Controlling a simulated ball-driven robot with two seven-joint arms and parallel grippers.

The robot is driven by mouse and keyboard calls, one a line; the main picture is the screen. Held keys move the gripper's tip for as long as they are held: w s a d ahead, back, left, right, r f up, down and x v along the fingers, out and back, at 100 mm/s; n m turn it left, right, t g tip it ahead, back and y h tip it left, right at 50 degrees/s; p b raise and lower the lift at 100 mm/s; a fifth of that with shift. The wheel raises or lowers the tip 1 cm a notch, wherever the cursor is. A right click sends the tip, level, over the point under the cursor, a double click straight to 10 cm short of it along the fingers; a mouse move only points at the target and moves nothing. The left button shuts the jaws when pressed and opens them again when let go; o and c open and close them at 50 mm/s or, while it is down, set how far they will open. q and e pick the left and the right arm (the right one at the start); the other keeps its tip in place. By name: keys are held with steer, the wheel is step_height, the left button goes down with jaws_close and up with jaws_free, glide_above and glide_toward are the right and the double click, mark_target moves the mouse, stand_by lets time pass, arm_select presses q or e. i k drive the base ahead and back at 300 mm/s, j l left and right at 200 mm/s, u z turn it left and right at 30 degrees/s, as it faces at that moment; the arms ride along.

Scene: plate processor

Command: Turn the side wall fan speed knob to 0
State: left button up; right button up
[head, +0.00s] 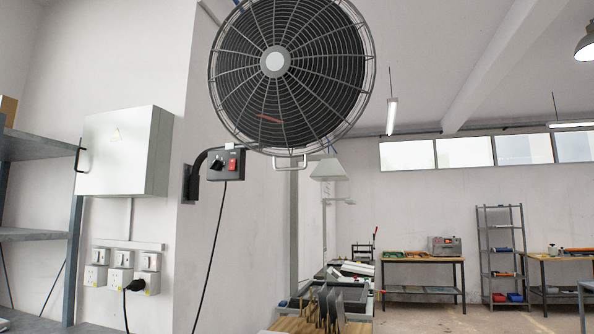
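The side wall fan (291,70) hangs high in the middle of the head view, with a round wire cage and a pale hub. Its dark control box (224,165) sits below and left of the cage on a curved wall bracket. A small black speed knob (216,164) is on the left of the box face, and a red switch (232,164) is on its right. The knob's setting is too small to read. Neither of my grippers is in the head view.
A white wall cabinet (125,150) is at the left above several sockets (121,275). A grey shelf (38,190) stands at the far left edge. A black cable (211,250) hangs from the box. A bench with upright boards (325,305) is below; open floor (440,318) lies right.

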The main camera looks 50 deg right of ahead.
mark_target(215, 165)
steer(key=z, duration=1.3)
steer(key=i+l, duration=0.15)
steer(key=i, duration=0.2)
steer(key=i+l+z, duration=0.1)
steer(key=i, duration=0.25)
steer(key=l, duration=0.1)
